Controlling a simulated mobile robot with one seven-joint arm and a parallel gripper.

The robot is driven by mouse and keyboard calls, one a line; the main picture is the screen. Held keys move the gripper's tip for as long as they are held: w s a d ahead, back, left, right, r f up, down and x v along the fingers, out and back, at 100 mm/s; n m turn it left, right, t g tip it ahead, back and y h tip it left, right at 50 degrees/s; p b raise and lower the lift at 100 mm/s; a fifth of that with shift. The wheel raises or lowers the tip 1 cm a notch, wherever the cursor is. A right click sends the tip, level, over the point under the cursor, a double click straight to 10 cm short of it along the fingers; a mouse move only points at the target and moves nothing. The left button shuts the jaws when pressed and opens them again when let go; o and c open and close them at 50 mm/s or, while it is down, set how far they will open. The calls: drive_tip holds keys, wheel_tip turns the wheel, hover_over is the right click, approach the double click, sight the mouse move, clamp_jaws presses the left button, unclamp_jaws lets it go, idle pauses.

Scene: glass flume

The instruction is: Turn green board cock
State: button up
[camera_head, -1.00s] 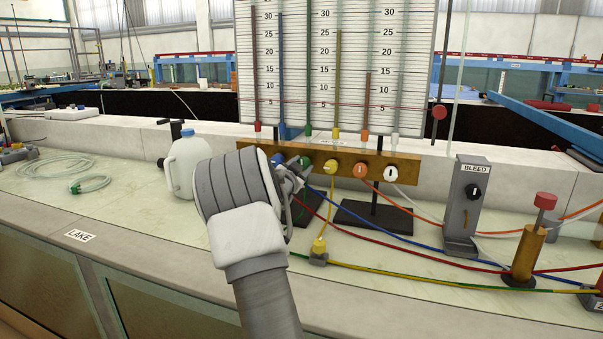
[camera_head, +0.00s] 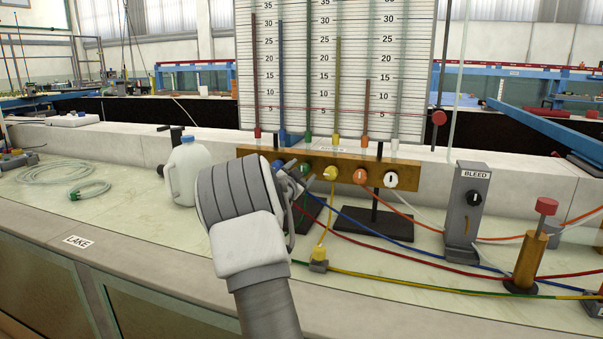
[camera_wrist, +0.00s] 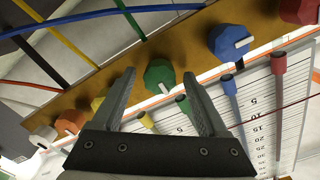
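The green board cock (camera_wrist: 159,77) is a faceted knob with a white pointer mark on the brass bar of the manometer board. In the wrist view it lies between the two fingertips of my open gripper (camera_wrist: 159,72), with a gap on each side. I cannot tell whether the tips reach around it in depth. In the head view my gripper (camera_head: 291,168) is at the bar, and the green cock (camera_head: 306,166) is partly hidden by it. The blue cock (camera_wrist: 230,42) and the yellow cock (camera_wrist: 98,103) sit on either side of it.
A red cock (camera_wrist: 299,10) sits beyond the blue one. Orange (camera_head: 359,176) and white (camera_head: 391,179) cocks are along the bar. Coloured hoses run from the bar across the bench. A white jug (camera_head: 187,170) stands left of my arm; a BLEED valve block (camera_head: 467,205) stands right.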

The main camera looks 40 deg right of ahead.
drive_tip(key=p+v, duration=0.3)
drive_tip(key=v, duration=1.4)
drive_tip(key=shift+s+a, duration=0.15)
drive_tip(key=shift+a, duration=0.05)
